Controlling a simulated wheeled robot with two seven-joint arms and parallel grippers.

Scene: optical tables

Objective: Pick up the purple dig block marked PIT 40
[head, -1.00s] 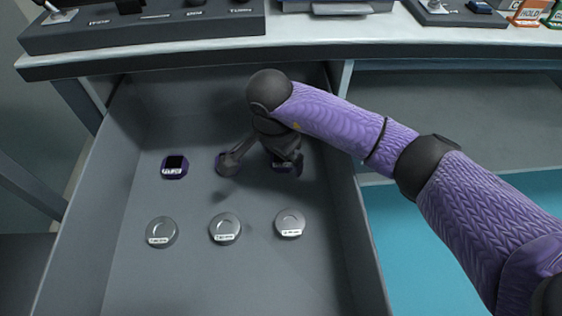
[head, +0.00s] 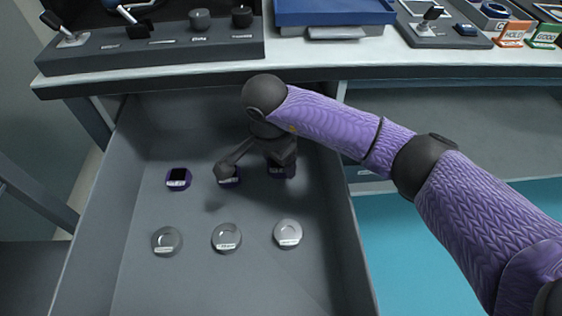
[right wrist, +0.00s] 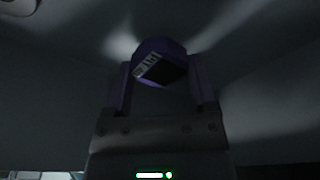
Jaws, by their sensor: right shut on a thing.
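My right gripper (head: 281,164) reaches down into the open drawer and is shut on a dark purple block (head: 281,172) at the right of the back row. In the right wrist view the block (right wrist: 160,62) sits between the two fingertips of the gripper (right wrist: 158,75), with a pale label too blurred to read. I cannot tell whether it is clear of the drawer floor. Two similar purple blocks lie to its left: a middle one (head: 232,180), partly hidden by my arm, and a left one (head: 178,180). Their labels are not legible. My left gripper is not in view.
The grey drawer (head: 140,290) also holds three round grey discs, left (head: 166,241), middle (head: 226,237) and right (head: 288,233), in front of the blocks. The drawer walls stand close around. Above the back is a white table edge (head: 300,73) with a control panel (head: 150,60).

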